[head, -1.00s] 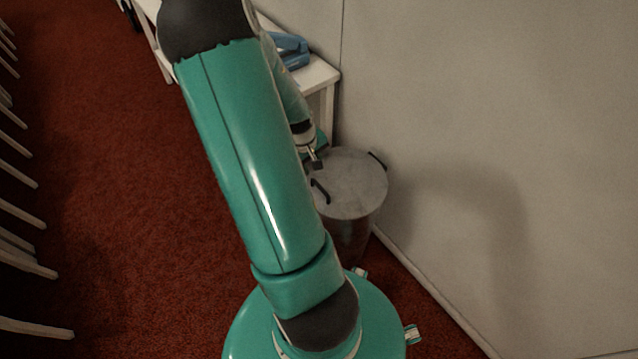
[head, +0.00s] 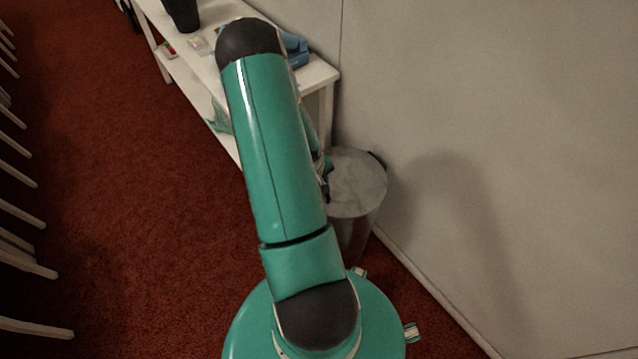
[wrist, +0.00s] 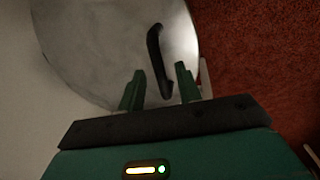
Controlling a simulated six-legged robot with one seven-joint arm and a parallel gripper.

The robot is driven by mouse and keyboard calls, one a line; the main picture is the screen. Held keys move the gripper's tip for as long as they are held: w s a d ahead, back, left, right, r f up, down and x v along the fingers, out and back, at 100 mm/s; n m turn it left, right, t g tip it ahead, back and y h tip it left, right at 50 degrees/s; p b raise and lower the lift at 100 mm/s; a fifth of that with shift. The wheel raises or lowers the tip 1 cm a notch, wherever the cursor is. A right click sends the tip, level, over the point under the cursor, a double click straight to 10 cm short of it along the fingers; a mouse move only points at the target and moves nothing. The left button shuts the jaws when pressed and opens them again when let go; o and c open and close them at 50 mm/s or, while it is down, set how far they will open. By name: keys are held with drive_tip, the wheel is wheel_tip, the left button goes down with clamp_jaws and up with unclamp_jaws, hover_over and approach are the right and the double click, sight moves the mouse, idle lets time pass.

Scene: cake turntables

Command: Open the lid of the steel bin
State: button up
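The steel bin (head: 352,236) stands on the floor against the wall in the head view, its round grey lid (head: 358,183) on top. In the wrist view the lid (wrist: 95,45) fills the upper left, with a dark curved handle (wrist: 157,60) near its right edge. My gripper (wrist: 157,84) is open in the wrist view. Its two green fingers stand apart on either side of the near end of the handle as seen there; I cannot tell whether they touch it. In the head view my arm hides most of the gripper at the lid's left side.
A white shelf table (head: 318,75) stands behind the bin, with a blue object (head: 296,50) and a dark container (head: 183,12) on it. The wall (head: 480,120) is close on the right. Red carpet (head: 130,200) lies clear on the left, with white chair-like slats at the far left.

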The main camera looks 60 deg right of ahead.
clamp_jaws()
